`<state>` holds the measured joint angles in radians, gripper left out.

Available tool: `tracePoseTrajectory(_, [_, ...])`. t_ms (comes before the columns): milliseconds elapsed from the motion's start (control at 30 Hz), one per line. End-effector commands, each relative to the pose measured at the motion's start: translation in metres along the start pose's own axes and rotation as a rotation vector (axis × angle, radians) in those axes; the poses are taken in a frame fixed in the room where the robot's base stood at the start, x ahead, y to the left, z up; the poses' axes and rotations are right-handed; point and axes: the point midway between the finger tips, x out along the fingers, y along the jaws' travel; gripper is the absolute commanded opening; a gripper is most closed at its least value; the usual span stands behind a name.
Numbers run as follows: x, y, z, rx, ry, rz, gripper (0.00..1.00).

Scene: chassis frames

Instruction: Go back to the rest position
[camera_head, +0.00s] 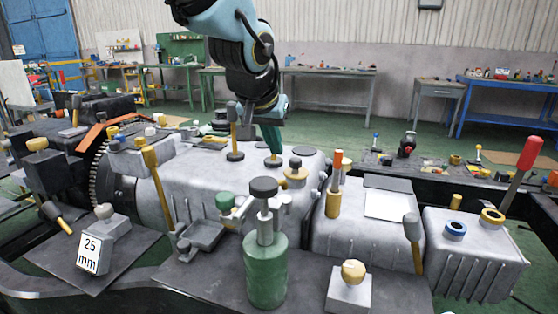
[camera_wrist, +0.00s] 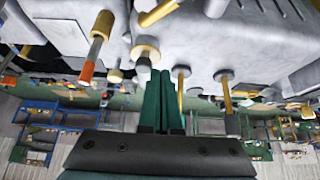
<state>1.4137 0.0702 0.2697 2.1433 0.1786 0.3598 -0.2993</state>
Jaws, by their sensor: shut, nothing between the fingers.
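My gripper (camera_head: 272,138) is shut, with its green fingers pressed together and nothing between them. In the head view it points down over the back of the grey chassis housing (camera_head: 180,180), close to a short post on a dark round base (camera_head: 273,161). I cannot tell whether the fingertips touch that post. In the wrist view the two green fingers (camera_wrist: 165,92) lie side by side, with yellow posts (camera_wrist: 181,85) to their right and a yellow ring with a grey knob (camera_wrist: 145,55) to their left.
A yellow post (camera_head: 233,135) stands just left of my gripper. A green cylinder with a black knob (camera_head: 266,265) stands in front. A red-handled lever (camera_head: 520,170) rises at the right. Work tables (camera_head: 330,72) line the back wall, with open green floor before them.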

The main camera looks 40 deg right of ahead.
Motion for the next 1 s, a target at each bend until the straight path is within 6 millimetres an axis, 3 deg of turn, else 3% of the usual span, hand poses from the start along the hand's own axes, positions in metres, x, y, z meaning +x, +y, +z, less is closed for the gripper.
tracePoseTrajectory(200, [-0.025, 0.0, -0.003, -0.001, 0.007, 0.002, 0.0])
tracePoseTrajectory(467, [-0.029, -0.002, -0.003, -0.004, 0.006, -0.001, 0.0])
tracePoseTrajectory(567, [-0.028, -0.016, 0.001, -0.024, -0.006, -0.016, 0.0])
tracePoseTrajectory(667, [-0.026, -0.05, 0.012, -0.075, -0.036, -0.053, 0.0])
tracePoseTrajectory(767, [-0.026, -0.097, 0.033, -0.152, -0.082, -0.103, 0.0])
tracePoseTrajectory(1000, [-0.039, -0.198, 0.106, -0.36, -0.2, -0.206, 0.0])
